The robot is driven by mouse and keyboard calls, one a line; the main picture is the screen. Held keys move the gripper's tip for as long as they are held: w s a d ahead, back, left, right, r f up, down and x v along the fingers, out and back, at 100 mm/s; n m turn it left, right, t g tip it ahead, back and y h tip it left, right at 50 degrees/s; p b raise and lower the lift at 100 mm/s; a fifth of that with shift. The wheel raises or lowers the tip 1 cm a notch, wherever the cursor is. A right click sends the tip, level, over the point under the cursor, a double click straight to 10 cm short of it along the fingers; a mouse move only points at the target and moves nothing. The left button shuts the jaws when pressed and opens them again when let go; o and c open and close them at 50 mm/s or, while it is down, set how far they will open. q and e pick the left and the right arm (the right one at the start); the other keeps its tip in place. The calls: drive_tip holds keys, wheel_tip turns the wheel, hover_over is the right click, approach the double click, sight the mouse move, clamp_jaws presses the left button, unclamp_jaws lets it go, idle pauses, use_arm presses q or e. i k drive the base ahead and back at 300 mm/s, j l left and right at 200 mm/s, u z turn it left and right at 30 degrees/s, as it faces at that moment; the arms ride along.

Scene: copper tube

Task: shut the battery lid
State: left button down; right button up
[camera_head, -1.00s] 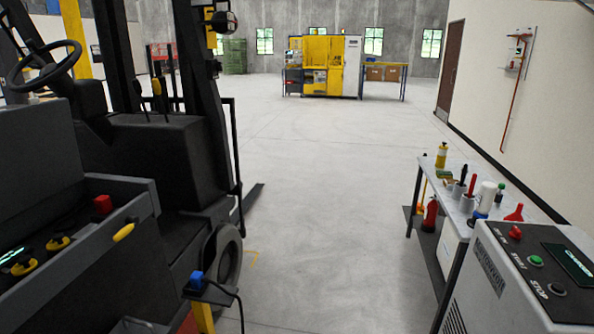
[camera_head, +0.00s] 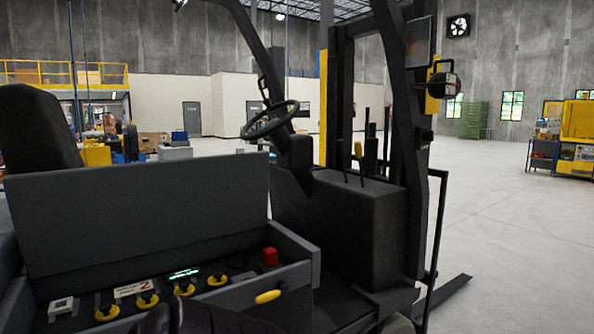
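The battery lid (camera_head: 150,215) is a wide dark grey panel on the forklift. It stands raised, nearly upright, behind the open battery compartment (camera_head: 303,264). Inside the compartment are several yellow caps (camera_head: 217,280), a small green-lit display (camera_head: 184,273) and a red block (camera_head: 269,257). A yellow handle (camera_head: 268,296) sits on the compartment's front wall. A dark rounded shape covers part of the compartment at the bottom edge; I cannot tell which part it is. Neither of my grippers can be made out in the head view.
The forklift's seat (camera_head: 38,135) is behind the lid at left, with the steering wheel (camera_head: 270,119) and mast (camera_head: 402,140) to the right. A fork (camera_head: 447,291) juts out low at right. The floor (camera_head: 520,260) is clear on the right.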

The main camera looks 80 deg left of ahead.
sight(66, 220)
drive_tip(key=z, duration=5.9)
